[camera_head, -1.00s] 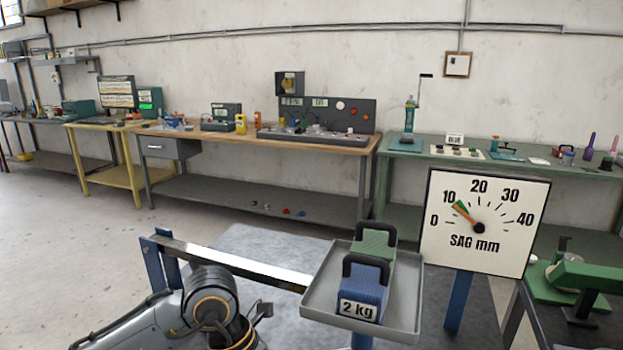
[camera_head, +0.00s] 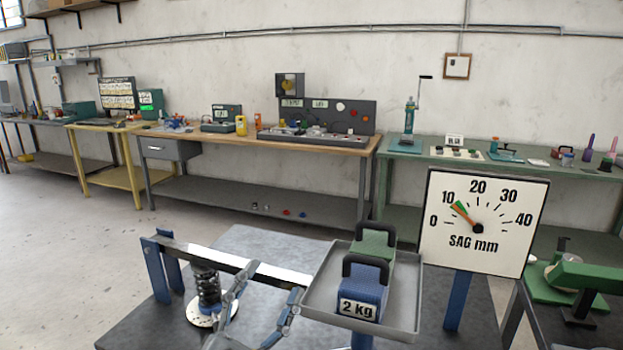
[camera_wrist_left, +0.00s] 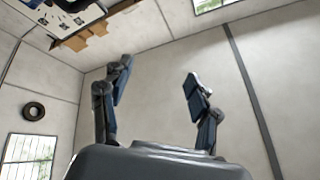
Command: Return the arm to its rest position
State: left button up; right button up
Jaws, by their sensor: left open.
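My left gripper (camera_head: 272,280) shows at the bottom of the head view, its two fingers spread and pointing up in front of the lever bar. It also shows in the left wrist view (camera_wrist_left: 160,72), with nothing between the fingers. The metal lever bar (camera_head: 225,258) runs from a blue post to a grey tray (camera_head: 408,300). A dark coil spring (camera_head: 208,288) stands under the bar on a white disc. On the tray sit a blue 2 kg weight (camera_head: 368,285) and a green weight (camera_head: 376,242). The sag gauge (camera_head: 484,222) has its needle just above 10. My right gripper is not in view.
The grey rig table (camera_head: 150,325) lies under the bar. A green device (camera_head: 580,275) stands at the right. A wooden workbench (camera_head: 340,145) and a green bench (camera_head: 470,155) line the back wall. Open floor (camera_head: 70,240) lies to the left.

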pick_arm(q)
jog(key=s+a+f+n+g+y, duration=0.2)
jog(key=a+f+n+g+y, duration=0.3)
jog(key=f, duration=0.6)
jog(key=s+a+f+n+g+y, duration=0.1)
jog(key=a+f+n+g+y, duration=0.1)
jog(key=a+f+n+y, duration=0.7)
jog(key=s+f+m+g+h, duration=0.25)
jog(key=s+f+g, duration=0.75)
jog(key=s+f, duration=0.75)
jog(key=s+f+g, duration=0.2)
jog(key=s+f, duration=0.1)
jog(key=f, duration=2.1)
jog(key=s+a+f, duration=0.1)
jog(key=s+f, duration=0.7)
jog(key=s+a+f, duration=0.2)
jog(key=s+f, duration=0.7)
jog(key=shift+a+g, duration=0.25)
jog(key=shift+g, duration=0.15)
jog(key=shift+n, duration=0.25)
